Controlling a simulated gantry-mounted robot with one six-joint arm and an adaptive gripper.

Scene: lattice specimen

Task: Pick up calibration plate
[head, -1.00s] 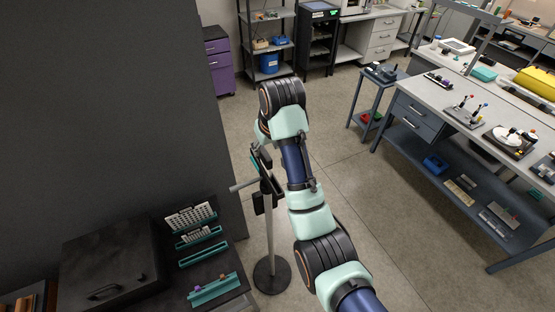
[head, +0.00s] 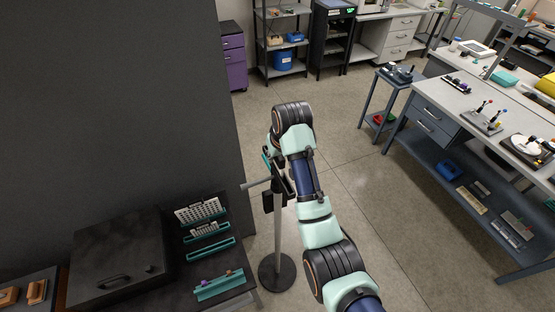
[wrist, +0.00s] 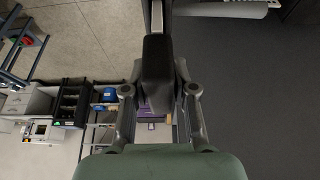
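I cannot tell for certain which item is the calibration plate. A pale perforated plate (head: 198,210) stands upright in a teal rack on the dark bench at the lower left of the head view. A smaller pale perforated piece (head: 206,229) stands in the teal rack in front of it. My gripper (wrist: 158,92) shows in the wrist view, with a linkage on each side of a black block. Whether that block is its fingertips or something between them is unclear.
A stand (head: 277,235) with a round black base and a side rod is close to my arm. A teal rack (head: 210,249) looks empty; another (head: 219,285) holds small coloured items. A black lidded box (head: 120,255) sits left of them. A tall dark wall (head: 110,110) rises behind.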

